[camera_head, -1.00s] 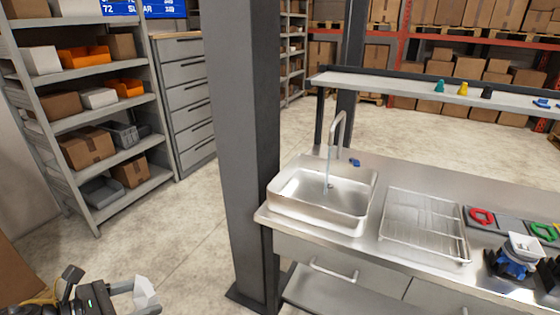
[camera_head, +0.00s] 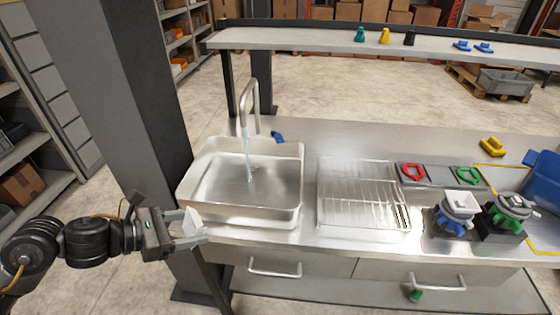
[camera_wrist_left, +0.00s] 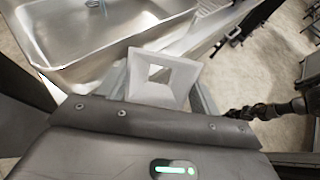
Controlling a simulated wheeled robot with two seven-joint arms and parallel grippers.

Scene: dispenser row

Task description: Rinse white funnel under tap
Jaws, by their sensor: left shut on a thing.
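The white funnel (camera_head: 192,222) is held in my left gripper (camera_head: 190,232), just in front of the sink's near left corner. In the left wrist view the funnel (camera_wrist_left: 163,78) shows its square mouth and a square hole, between the fingers of my left gripper (camera_wrist_left: 165,88). The steel sink (camera_head: 228,211) is set in the counter, with the funnel outside its basin. The tap (camera_head: 256,95) arches over the sink, and a thin stream of water (camera_head: 247,155) runs into the basin. A blue tap lever (camera_head: 278,137) is right of the tap. My right gripper is not seen.
A wire drying rack (camera_head: 360,190) stands right of the sink. Beyond it are dispensers with blue (camera_head: 455,215) and green (camera_head: 508,210) parts. A dark post (camera_head: 135,80) rises left of the sink. A shelf (camera_head: 330,40) spans the back.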

